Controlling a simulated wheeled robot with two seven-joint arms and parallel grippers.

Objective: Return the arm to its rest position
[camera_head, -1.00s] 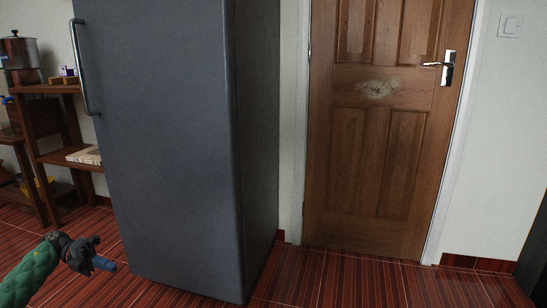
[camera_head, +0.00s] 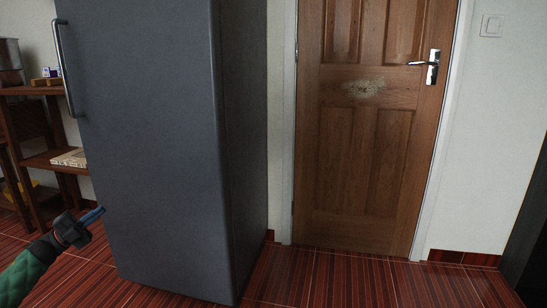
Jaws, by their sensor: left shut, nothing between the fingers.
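My left gripper (camera_head: 93,215) shows at the lower left in the head view, on the end of my green-sleeved arm. It has a dark body and blue fingertips. The fingers are together with nothing between them. It is in front of the lower left edge of the grey fridge (camera_head: 150,150), over the tiled floor; whether it touches the fridge I cannot tell. My right gripper is out of view.
A wooden shelf (camera_head: 40,160) with a pot and small items stands at the left. The fridge has a long vertical handle (camera_head: 64,68). A brown wooden door (camera_head: 365,150) is shut. The red striped floor (camera_head: 330,282) in front is clear.

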